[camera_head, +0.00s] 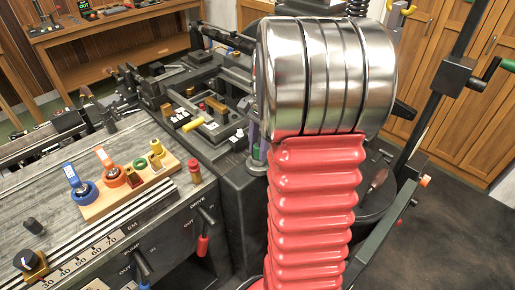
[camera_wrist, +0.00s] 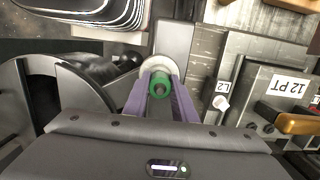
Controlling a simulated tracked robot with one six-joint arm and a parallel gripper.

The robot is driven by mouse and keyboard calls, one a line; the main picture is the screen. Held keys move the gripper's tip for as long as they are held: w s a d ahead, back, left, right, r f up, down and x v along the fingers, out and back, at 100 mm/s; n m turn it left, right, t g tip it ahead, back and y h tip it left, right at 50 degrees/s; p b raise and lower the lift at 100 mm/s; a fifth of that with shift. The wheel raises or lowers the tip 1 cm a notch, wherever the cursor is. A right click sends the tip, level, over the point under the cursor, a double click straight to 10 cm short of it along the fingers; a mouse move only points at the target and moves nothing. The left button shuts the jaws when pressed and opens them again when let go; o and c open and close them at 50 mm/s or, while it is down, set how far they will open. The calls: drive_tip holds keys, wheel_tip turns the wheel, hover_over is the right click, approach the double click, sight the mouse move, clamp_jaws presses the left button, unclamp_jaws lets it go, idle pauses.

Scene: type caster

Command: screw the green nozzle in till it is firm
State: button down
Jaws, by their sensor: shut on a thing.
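The green nozzle (camera_wrist: 160,86) shows in the wrist view between the two purple fingers of my gripper (camera_wrist: 160,90), which are shut on it. A pale metal ring (camera_wrist: 158,64) surrounds the nozzle's far side. I cannot tell how deep the nozzle sits in it. In the head view my shiny arm link hides most of the gripper, and only a purple strip of the gripper (camera_head: 253,138) shows at its left edge.
A wooden block (camera_head: 130,188) on the grey bench holds blue, orange, green and brass parts. A red-topped brass piece (camera_head: 194,171) stands beside it. In the wrist view a "12 PT" block (camera_wrist: 285,92) and an "L2" label lie to the right. A screwdriver (camera_head: 378,180) lies right of my arm.

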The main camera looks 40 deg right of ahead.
drive_tip(key=c, duration=1.4)
unclamp_jaws()
drive_tip(key=shift+r, duration=0.1)
drive_tip(key=r, duration=0.4)
drive_tip(key=d+r, duration=0.1)
drive_tip(key=r, duration=0.8)
drive_tip(key=shift+d+r, duration=0.2)
drive_tip(key=shift+d, duration=0.15)
